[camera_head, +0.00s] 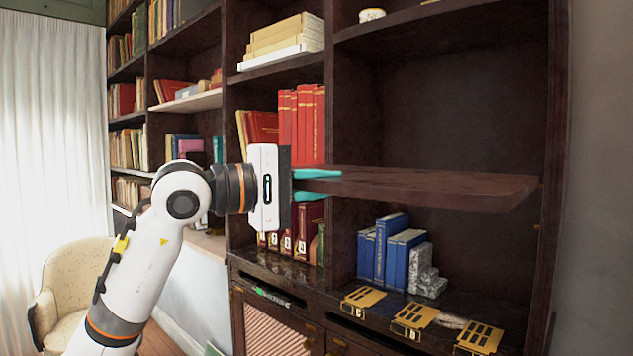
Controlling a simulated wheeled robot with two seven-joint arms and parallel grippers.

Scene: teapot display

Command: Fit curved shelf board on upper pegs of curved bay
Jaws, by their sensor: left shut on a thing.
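The curved shelf board (430,186) is dark brown wood with a rounded right end. It extends roughly level across the right bay (445,110) of the dark bookcase, and its right part juts out at the front. My left gripper (318,184) is at the board's left end, with teal fingers shut on it, one above and one below. I cannot tell whether the board touches any pegs; the upper pegs are not visible. My right gripper is not in view.
Blue books (388,250) and a grey stone bookend (427,272) stand below the board. Yellow-and-black cards (414,318) lie on the lower ledge. Red books (302,125) fill the bay to the left. A cream chair (75,285) stands at lower left.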

